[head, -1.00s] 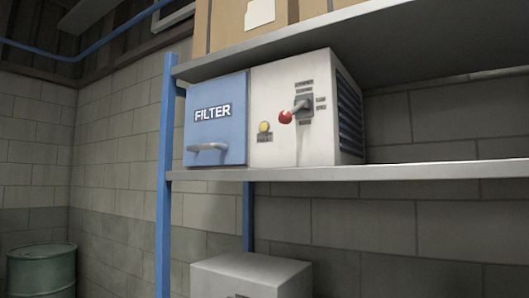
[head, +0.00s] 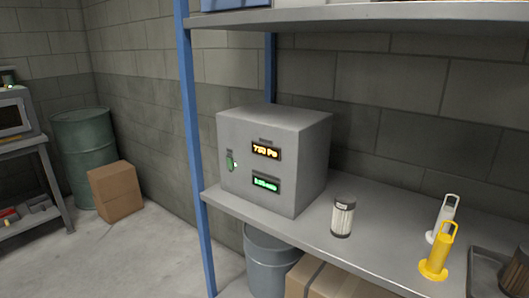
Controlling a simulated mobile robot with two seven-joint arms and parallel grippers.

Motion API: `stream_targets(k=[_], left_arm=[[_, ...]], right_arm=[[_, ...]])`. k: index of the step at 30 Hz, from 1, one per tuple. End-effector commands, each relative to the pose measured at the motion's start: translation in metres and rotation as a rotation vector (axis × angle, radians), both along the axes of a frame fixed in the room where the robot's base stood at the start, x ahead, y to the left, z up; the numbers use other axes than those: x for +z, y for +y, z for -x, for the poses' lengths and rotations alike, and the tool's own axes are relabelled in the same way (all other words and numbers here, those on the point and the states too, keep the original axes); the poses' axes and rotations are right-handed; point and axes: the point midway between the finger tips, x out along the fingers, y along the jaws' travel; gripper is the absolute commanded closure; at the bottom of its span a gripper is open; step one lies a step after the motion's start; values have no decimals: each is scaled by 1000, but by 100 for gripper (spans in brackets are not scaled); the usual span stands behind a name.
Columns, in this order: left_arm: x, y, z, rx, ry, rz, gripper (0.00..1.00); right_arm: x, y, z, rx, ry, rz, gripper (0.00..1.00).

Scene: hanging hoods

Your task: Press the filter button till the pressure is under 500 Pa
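A grey box (head: 270,160) stands on the lower shelf. Its upper display (head: 266,150) shows an orange reading in the 700s of Pa; the middle digit is hard to read. A lower display (head: 266,184) glows green, but its text is too small to read. A small green switch or indicator (head: 231,162) is on the left of its front. Only the bottom edge of the blue and white filter unit (head: 235,4) shows on the upper shelf. Its button is out of view. Neither of my grippers is in view.
On the lower shelf (head: 375,225) stand a white filter cartridge (head: 343,218), a yellow handled object (head: 437,252), a white one (head: 442,218) and a dark tray (head: 484,272). A bucket (head: 268,262) and cardboard box (head: 325,281) are below. Floor (head: 110,255) is free at left.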

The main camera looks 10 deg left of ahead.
Motion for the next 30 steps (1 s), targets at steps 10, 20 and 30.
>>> stream_targets(k=[10, 20, 30], left_arm=[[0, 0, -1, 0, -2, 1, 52], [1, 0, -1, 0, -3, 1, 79], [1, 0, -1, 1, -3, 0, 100]], right_arm=[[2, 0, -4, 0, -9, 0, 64], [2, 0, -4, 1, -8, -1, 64], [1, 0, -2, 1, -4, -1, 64]])
